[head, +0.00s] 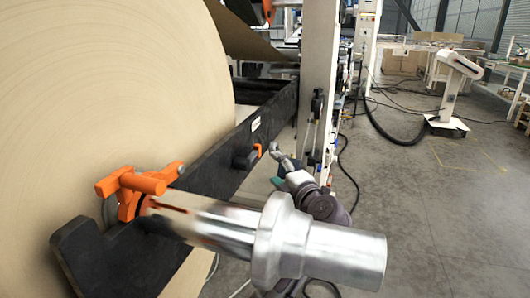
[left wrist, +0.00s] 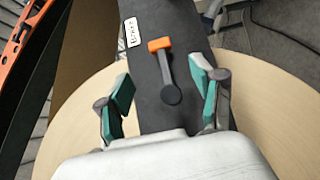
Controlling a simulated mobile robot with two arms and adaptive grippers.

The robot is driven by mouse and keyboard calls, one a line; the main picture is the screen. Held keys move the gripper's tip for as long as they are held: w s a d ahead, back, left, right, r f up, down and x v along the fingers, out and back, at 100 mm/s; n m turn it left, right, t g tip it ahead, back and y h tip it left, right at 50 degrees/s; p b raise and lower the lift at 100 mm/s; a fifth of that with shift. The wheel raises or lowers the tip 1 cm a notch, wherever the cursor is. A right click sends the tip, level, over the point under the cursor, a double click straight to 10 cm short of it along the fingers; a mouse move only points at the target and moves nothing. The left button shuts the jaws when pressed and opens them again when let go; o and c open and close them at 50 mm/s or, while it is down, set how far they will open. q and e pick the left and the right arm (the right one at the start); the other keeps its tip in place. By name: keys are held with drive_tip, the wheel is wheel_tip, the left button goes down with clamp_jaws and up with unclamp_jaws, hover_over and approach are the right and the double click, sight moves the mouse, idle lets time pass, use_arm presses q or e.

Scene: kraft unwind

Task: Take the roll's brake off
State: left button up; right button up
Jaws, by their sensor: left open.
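The brake lever (head: 258,151), with an orange tip and a dark arm, is mounted on the side of the black beam beside the big kraft roll (head: 110,100). In the left wrist view the lever (left wrist: 166,72) lies along the beam, its round pivot nearer the gripper and its orange tip farther away. My left gripper (head: 277,166) is just right of the lever in the head view. In the left wrist view my left gripper (left wrist: 161,72) is open, its teal-padded fingers on either side of the lever, with no contact visible. My right gripper is out of view.
A shiny metal shaft (head: 330,255) with an orange clamp (head: 135,190) sticks out of the roll across the foreground. The black beam (head: 215,150) carries a white label (head: 256,124). A white machine post (head: 318,80) stands behind my gripper. Open floor (head: 440,220) lies right.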

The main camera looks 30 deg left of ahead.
sight(259, 153)
use_arm(q)
drive_tip(key=x, duration=1)
drive_tip(key=shift+a, duration=0.1)
drive_tip(key=shift+w+a+b, duration=0.3)
drive_tip(key=shift+w+a, duration=0.1)
drive_tip(key=shift+a, duration=0.2)
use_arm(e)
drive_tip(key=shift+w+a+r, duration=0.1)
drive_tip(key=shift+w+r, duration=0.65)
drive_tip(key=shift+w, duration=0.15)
use_arm(q)
drive_tip(key=shift+c, duration=0.4)
clamp_jaws()
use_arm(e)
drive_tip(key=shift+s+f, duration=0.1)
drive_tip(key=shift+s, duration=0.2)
